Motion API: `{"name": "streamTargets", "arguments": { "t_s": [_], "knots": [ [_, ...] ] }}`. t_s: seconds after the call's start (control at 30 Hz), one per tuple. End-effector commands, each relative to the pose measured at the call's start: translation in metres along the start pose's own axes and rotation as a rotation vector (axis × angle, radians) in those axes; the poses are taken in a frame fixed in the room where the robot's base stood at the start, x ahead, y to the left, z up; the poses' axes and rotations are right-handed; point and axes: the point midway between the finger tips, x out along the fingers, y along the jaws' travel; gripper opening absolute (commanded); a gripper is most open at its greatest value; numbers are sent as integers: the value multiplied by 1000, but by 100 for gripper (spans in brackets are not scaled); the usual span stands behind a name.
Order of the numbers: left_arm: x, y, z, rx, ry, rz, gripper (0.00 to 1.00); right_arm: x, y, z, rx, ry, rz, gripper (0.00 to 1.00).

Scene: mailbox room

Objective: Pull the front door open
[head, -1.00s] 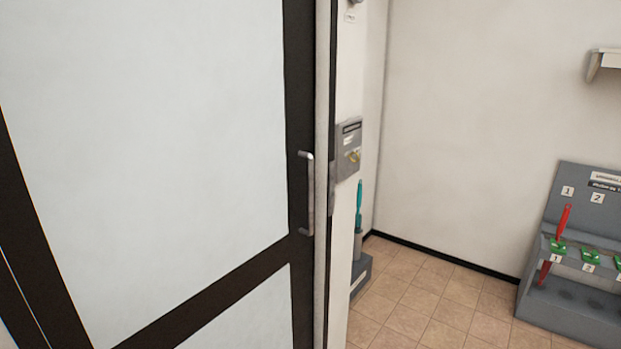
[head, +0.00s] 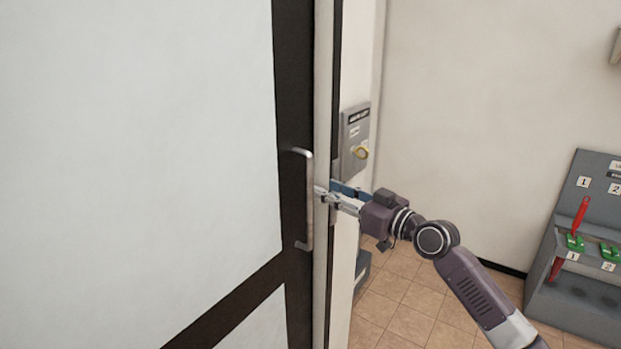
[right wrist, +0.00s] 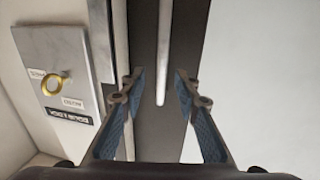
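The front door (head: 150,140) has a dark frame and pale panels, and it looks closed. Its silver vertical bar handle (head: 308,225) is on the right edge of the door. My right gripper (head: 326,194) reaches in from the right, with its fingertips close to the handle. In the right wrist view the gripper (right wrist: 157,82) is open, and the handle (right wrist: 164,60) shows beyond and between its two fingers. I see no finger closed on it. My left gripper is not in view.
A grey wall box with a yellow ring-shaped key or knob (head: 360,152) is just right of the door frame, close to my right gripper. A grey rack (head: 590,240) with red and green tools stands at the right.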

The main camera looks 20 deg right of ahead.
Motion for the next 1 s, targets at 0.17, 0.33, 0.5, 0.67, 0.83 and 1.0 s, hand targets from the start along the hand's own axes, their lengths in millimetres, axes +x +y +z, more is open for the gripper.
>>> {"name": "streamTargets", "arguments": {
  "t_s": [0.17,0.33,0.5,0.67,0.83,1.0],
  "knots": [
    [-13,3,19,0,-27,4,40,26,-1,-4,5,1,-1,29],
    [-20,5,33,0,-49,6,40,52,0,-2,6,-1,0,29],
    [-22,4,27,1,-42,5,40,68,1,0,4,-1,2,29],
    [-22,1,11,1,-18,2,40,74,1,2,3,-2,2,29],
    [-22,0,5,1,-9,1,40,74,1,2,2,-2,2,29],
    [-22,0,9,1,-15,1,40,74,1,2,3,-2,2,16]
  ]
}}
